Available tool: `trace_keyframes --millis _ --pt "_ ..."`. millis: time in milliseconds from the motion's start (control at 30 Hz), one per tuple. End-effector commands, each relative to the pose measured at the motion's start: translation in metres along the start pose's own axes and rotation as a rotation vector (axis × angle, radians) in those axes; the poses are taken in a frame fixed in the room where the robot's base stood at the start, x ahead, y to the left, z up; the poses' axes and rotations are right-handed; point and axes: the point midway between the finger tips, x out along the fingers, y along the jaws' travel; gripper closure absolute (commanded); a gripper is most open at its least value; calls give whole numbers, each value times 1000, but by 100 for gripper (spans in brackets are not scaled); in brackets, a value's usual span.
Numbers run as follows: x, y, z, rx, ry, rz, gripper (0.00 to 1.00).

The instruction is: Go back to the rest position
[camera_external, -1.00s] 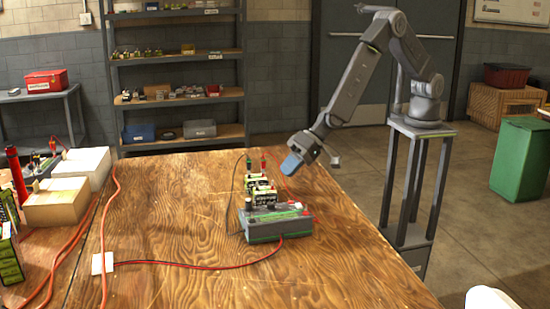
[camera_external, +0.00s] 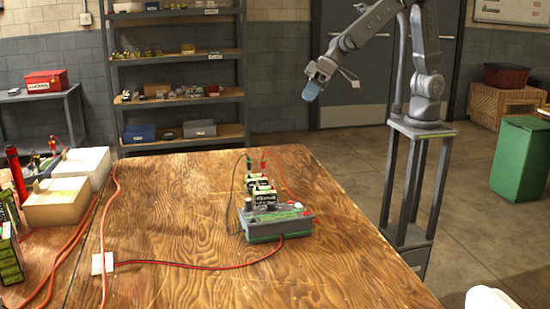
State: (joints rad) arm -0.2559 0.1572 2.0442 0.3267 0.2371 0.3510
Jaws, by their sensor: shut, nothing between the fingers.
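My gripper (camera_external: 312,91) is up in the air above the far right part of the wooden table, well clear of it. It is shut and empty, with its bluish tip pointing down and to the left. The charger (camera_external: 277,226) is a grey box with a green edge on the table below. Several dark batteries with pale green print (camera_external: 266,198) sit at the charger. A red and a black lead rise at its back. How the batteries sit in the charger is too small to tell.
The wooden table (camera_external: 190,220) is mostly clear around the charger. Red cables run along its left side, past pale boxes (camera_external: 58,203). A shelf (camera_external: 178,95) stands behind the table. A green bin (camera_external: 520,160) stands on the floor at right.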

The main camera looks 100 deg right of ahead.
Motion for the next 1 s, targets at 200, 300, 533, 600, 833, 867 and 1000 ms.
trace_keyframes --millis 200,300,533,600,833,867,1000 --pt "-104 42 12 -176 -33 68 100" --pt "-143 65 27 -252 -52 112 100" --pt "-210 114 71 -389 -99 221 100" --pt "-221 124 82 -413 -112 247 100" --pt "-235 138 96 -445 -132 283 100" --pt "-235 138 97 -446 -133 283 100" --pt "-235 138 96 -446 -133 282 100"
